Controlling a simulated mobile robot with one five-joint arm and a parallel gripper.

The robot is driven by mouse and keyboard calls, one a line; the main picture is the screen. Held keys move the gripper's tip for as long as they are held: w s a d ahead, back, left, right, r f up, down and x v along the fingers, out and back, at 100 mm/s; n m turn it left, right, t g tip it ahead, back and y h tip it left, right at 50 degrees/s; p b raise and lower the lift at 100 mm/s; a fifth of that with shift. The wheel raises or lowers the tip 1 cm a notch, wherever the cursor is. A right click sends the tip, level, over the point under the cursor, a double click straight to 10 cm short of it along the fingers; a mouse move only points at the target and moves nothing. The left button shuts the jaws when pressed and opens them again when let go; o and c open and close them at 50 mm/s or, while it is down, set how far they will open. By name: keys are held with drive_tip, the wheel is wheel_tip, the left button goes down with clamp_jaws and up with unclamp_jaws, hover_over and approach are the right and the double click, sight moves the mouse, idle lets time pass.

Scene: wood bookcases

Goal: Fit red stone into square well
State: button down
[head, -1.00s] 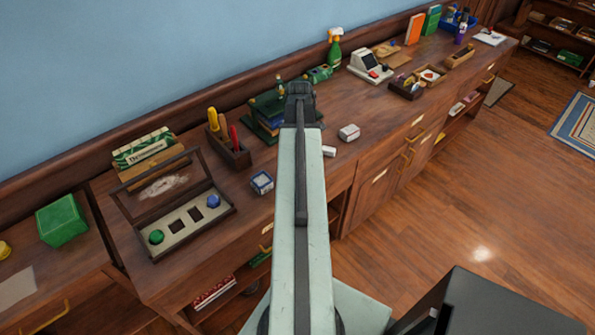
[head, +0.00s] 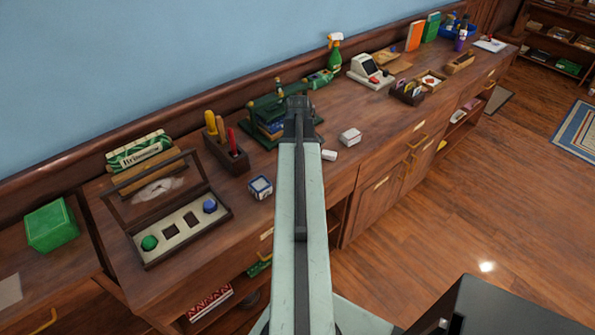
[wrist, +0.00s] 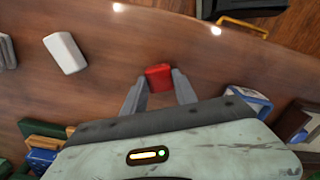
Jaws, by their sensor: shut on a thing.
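The red stone (wrist: 159,77) is a small red block between the two fingertips of my gripper (wrist: 160,85) in the wrist view. My gripper is shut on it, with the wooden counter below. In the head view my gripper (head: 299,106) is at the end of my outstretched arm, in front of the green stand, and the stone is hidden. The lidded wooden box (head: 137,252) stands open at the left of the counter. Its pale panel holds a green stone (head: 149,243), two dark square wells (head: 171,232) (head: 190,218), and a blue stone (head: 209,206). My gripper is well to the right of the box.
A blue-white box (head: 260,187) and a tool holder (head: 228,154) stand between my gripper and the wooden box. White blocks (head: 350,137) (head: 329,155) lie to the right. A green stand (head: 266,112) with books is behind my gripper. A green box (head: 52,225) is far left.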

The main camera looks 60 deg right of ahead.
wheel_tip(320, 180, up, 10)
drive_tip(key=p, duration=1)
